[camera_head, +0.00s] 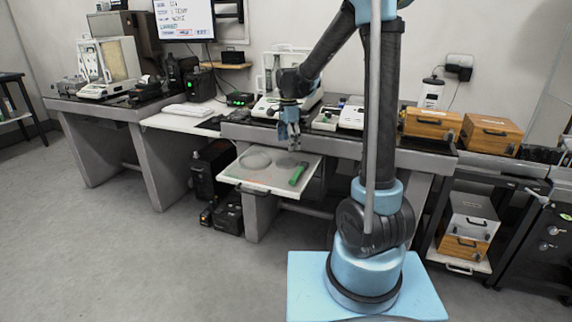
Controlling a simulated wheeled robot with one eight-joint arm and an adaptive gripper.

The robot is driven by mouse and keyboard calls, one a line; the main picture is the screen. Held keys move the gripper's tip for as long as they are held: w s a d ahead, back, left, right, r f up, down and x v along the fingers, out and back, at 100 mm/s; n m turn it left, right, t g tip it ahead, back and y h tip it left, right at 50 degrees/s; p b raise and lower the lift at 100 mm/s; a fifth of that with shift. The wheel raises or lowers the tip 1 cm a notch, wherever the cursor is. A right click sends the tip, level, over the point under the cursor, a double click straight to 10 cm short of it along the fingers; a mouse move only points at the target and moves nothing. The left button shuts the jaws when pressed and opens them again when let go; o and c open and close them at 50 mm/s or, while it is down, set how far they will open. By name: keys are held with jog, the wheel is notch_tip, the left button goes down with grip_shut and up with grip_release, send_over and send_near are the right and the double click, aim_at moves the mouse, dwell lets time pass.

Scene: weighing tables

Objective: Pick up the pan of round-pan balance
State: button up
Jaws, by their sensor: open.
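My gripper (290,143) points downward with its jaws open, in front of the middle table's edge and above the pull-out shelf in the picture. A white balance with a tall frame (268,106) stands on the table behind it, partly hidden by my arm. A low white balance (352,116) stands to its right, partly behind my arm. I cannot tell which is the round-pan balance, and no pan on either shows clearly. Nothing shows between the fingers.
The pull-out shelf (240,178) bears a round pale disc (255,161), a darker round patch and a green object (298,174). Two orange boxes (432,123) stand on the table at right. Another shielded balance (107,88) stands far left. The floor at left is clear.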

aim_at(287, 160)
jog(key=shift+s+a+f, duration=0.1)
jog(key=shift+f, duration=1.7)
jog(key=shift+s+a+f, duration=0.1)
jog(key=shift+f, duration=1.7)
jog(key=c, duration=0.8)
